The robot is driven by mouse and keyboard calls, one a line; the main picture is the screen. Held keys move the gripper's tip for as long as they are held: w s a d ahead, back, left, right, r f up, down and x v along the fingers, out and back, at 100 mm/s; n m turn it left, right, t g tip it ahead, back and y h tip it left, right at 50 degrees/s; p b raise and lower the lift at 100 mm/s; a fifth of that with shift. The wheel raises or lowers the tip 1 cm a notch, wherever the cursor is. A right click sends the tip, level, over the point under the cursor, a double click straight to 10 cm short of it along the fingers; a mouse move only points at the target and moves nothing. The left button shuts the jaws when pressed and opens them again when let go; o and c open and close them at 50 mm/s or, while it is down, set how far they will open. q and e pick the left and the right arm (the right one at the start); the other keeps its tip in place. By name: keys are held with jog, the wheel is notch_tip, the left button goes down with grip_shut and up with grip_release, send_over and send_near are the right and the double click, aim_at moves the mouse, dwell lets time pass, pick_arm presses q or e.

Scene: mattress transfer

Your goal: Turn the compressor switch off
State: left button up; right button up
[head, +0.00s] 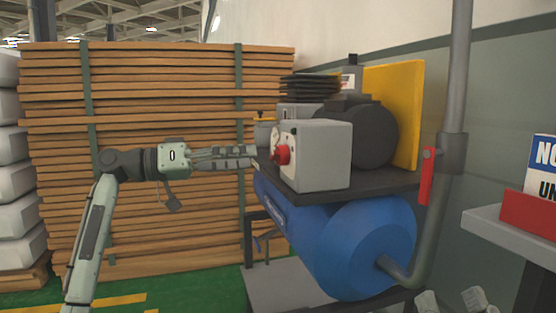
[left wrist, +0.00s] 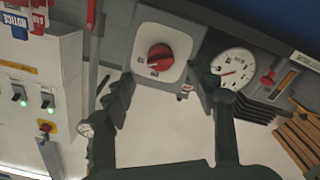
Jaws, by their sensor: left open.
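The compressor has a blue tank (head: 368,248) and a grey switch box (head: 322,155) on its dark top plate. A red rotary switch (head: 282,155) sticks out of the box's left face. In the left wrist view the red switch (left wrist: 160,57) sits on a pale square plate with small marks that I cannot read. My left gripper (head: 256,156) reaches in from the left, just short of the switch. In the left wrist view, its open fingers (left wrist: 164,76) stand on either side below the switch, with nothing between them.
A round pressure gauge (left wrist: 234,66) is beside the switch plate, close to one finger. A grey pipe (head: 455,70) with a red lever (head: 427,176) rises right of the compressor. Stacked wooden boards (head: 165,90) stand behind my left arm. A grey shelf (head: 490,222) is at right.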

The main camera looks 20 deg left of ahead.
aim_at(272, 157)
pick_arm(q)
jog(key=x, duration=0.6)
jog(key=shift+w+d, duration=0.1)
jog(key=shift+w, duration=0.05)
